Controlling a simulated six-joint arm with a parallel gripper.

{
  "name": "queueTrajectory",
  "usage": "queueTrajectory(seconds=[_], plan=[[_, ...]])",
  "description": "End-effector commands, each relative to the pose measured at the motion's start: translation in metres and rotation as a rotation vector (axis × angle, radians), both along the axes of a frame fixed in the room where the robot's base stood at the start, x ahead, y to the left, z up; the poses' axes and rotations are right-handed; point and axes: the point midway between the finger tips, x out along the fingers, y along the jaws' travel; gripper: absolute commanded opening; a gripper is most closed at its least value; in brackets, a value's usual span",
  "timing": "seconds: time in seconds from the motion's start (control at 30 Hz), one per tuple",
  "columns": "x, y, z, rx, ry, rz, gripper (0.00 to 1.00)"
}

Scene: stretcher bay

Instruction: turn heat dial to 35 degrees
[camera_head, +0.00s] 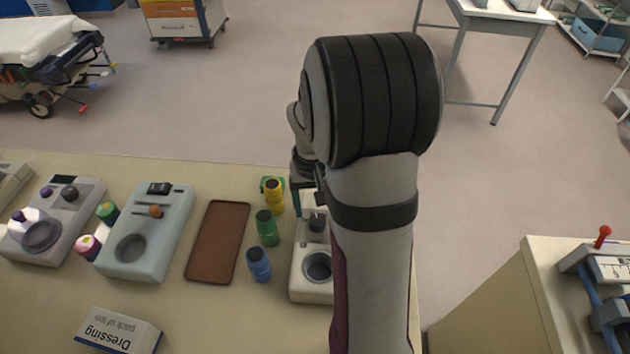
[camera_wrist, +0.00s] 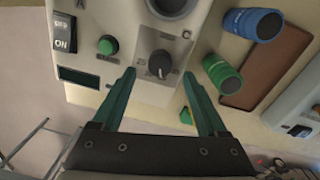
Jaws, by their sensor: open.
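The heat dial (camera_wrist: 160,63) is a dark round knob with a light pointer mark on a cream device (camera_wrist: 98,20). Small numbers are printed around it, too small to read surely, so I cannot tell its setting. In the wrist view my gripper (camera_wrist: 159,75) is open, with one green finger on each side of the dial; I cannot tell whether they touch it. In the head view the device (camera_head: 299,277) stands at the table's right part, partly hidden by my arm, with the dark dial (camera_head: 317,223) near my gripper.
The device also has a green button (camera_wrist: 106,45), an ON switch (camera_wrist: 64,33) and a dark display (camera_wrist: 80,77). Blue (camera_head: 258,264), green (camera_head: 267,228) and yellow (camera_head: 273,196) cylinders stand close to its left. A brown tray (camera_head: 218,242) lies farther left.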

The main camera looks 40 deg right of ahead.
Motion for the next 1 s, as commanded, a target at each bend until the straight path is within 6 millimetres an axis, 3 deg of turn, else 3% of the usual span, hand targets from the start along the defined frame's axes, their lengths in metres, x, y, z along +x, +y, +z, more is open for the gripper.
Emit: queueTrajectory(seconds=[0.2, 0.4, 0.9, 0.97, 1.0], plan=[[0.002, 0.002, 0.072, -0.003, -0.006, -0.001, 0.76], [0.003, 0.004, 0.111, -0.001, -0.003, 0.0, 0.76], [0.003, 0.004, 0.119, 0.0, 0.0, 0.0, 0.76], [0.001, 0.01, 0.12, 0.003, -0.002, 0.003, 0.76], [-0.003, 0.023, 0.122, 0.01, -0.006, 0.01, 0.76]])
